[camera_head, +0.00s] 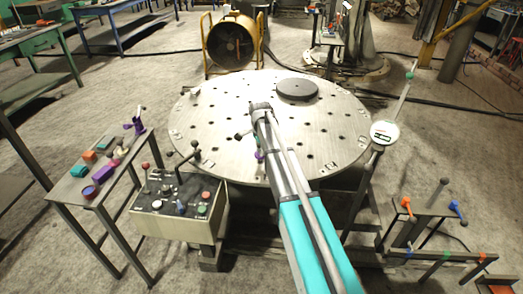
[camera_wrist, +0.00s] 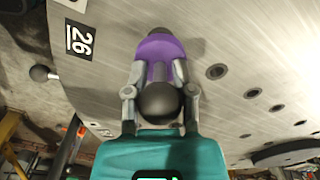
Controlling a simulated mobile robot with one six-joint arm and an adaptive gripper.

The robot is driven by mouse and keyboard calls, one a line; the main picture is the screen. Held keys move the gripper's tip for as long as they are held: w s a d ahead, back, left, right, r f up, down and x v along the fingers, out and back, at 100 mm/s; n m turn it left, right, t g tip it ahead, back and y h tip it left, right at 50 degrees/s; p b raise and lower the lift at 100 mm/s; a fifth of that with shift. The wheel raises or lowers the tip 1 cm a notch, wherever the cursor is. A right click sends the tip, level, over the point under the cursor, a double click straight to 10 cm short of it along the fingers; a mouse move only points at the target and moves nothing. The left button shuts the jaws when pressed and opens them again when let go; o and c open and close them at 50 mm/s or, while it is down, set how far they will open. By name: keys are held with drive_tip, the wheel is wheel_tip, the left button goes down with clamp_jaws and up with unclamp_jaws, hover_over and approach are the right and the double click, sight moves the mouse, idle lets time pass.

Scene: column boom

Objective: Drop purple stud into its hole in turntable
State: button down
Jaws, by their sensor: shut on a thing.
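The purple stud (camera_wrist: 160,48) is held between the two grey fingers of my gripper (camera_wrist: 160,74) in the wrist view. A dark ball knob (camera_wrist: 160,103) is on its near end, and its far end is dark. The stud is over the metal turntable (camera_wrist: 115,50), near its rim; I cannot tell whether its far end touches the surface. The round turntable (camera_head: 210,120) fills the middle of the head view, with many dark holes. There, a small purple patch (camera_head: 259,155) shows beside my arm, which hides most of my gripper.
A dark disc (camera_head: 297,90) lies on the turntable's far part. A control box (camera_head: 180,203) with levers stands at its front left, and a round gauge (camera_head: 384,132) on a post at its right. A side table (camera_head: 75,187) on the left carries several coloured parts.

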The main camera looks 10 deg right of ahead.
drive_tip(key=shift+f+b, duration=1.55)
drive_tip(key=shift+f, duration=0.15)
drive_tip(key=c, duration=0.7)
unclamp_jaws()
drive_tip(key=shift+r, duration=0.1)
drive_tip(key=shift+r, duration=0.15)
drive_tip(key=shift+r+p, duration=3.6)
drive_tip(key=shift+p, duration=0.2)
drive_tip(key=o, duration=0.5)
drive_tip(key=shift+o, duration=0.2)
